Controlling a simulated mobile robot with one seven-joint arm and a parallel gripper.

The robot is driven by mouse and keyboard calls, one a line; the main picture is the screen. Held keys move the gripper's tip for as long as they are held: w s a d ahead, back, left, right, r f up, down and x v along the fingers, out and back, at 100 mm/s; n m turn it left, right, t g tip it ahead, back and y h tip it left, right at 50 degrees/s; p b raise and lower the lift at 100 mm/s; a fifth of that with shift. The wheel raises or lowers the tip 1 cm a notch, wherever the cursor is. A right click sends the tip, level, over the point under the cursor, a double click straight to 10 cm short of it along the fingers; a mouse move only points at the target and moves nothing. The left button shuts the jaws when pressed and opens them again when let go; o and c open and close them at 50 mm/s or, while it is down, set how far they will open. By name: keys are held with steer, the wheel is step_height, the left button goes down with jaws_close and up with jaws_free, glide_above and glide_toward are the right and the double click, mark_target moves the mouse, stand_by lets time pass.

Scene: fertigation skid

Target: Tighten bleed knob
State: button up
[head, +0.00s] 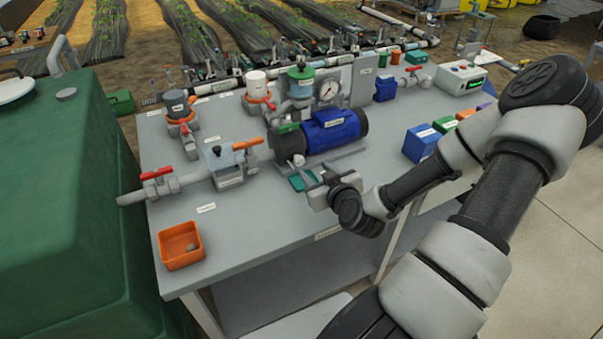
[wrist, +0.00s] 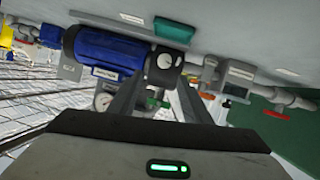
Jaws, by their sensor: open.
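The blue and black pump (head: 332,131) lies on the grey bench. It also shows, turned upside down, in the wrist view (wrist: 105,47). A small pale round knob (head: 298,160) sits at the pump's left black end; it looks like the bleed knob, and a pale disc shows there in the wrist view (wrist: 165,61). No label on it is readable. My gripper (head: 312,183) is just in front of that end, over a teal pad. In the wrist view my gripper's two fingers (wrist: 160,84) are apart, pointing toward the pump end, with nothing seen held between them.
The teal pad (head: 297,184) lies in front of the pump. Left of it are a valve body (head: 227,170) and red-handled valve (head: 157,175). An orange bin (head: 181,246) sits front left. Small coloured boxes (head: 421,142) stand right, near my arm. The front-middle bench is clear.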

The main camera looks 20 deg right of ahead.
mark_target(300, 162)
steer(key=w+f+b, duration=0.1)
steer(key=b, duration=0.5)
steer(key=shift+d, duration=0.2)
steer(key=f+b, duration=0.1)
steer(key=b, duration=0.3)
steer(key=shift+w+a, duration=0.15)
steer(key=shift+a, duration=0.25)
steer(key=shift+w+a+f+b, duration=0.15)
steer(key=shift+w+b, duration=0.1)
steer(key=shift+b, duration=0.5)
steer(key=b+x, duration=0.1)
steer(key=x, duration=0.1)
steer(key=b+x, duration=0.1)
steer(key=x, duration=0.2)
steer(key=b+x, duration=0.1)
steer(key=x, duration=0.2)
steer(key=shift+r, duration=0.25)
steer(key=c, duration=1)
